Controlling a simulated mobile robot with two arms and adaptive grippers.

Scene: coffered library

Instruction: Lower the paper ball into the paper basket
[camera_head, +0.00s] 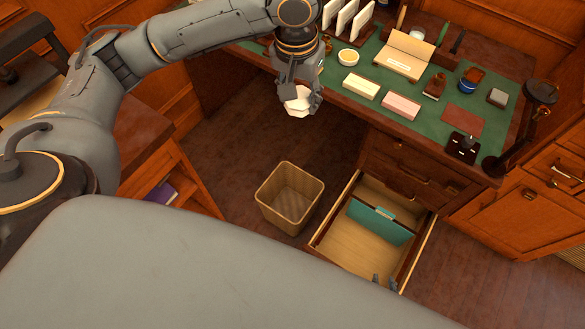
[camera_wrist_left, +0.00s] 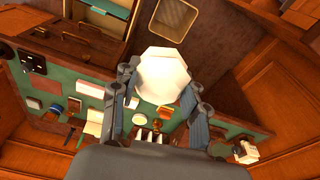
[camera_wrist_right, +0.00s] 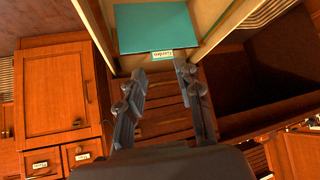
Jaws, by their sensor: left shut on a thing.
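The white faceted paper ball (camera_head: 297,101) is held between the fingers of my left gripper (camera_head: 301,108), in front of the desk edge. It also fills the space between those fingers in the left wrist view (camera_wrist_left: 163,75). The tan square paper basket (camera_head: 264,205) stands upright on the floor, below and apart from the ball, and looks empty. The basket also shows at the top of the left wrist view (camera_wrist_left: 157,24). My right gripper (camera_wrist_right: 162,70) is open and empty near the open drawer; its fingertips barely show in the head view (camera_head: 384,283).
An open drawer (camera_head: 345,260) with a teal folder (camera_head: 378,222) juts out right of the basket. The green-topped desk (camera_head: 330,75) holds boxes, cards and ink items. A wooden shelf unit (camera_head: 170,165) stands left. Dark floor is bare around the basket.

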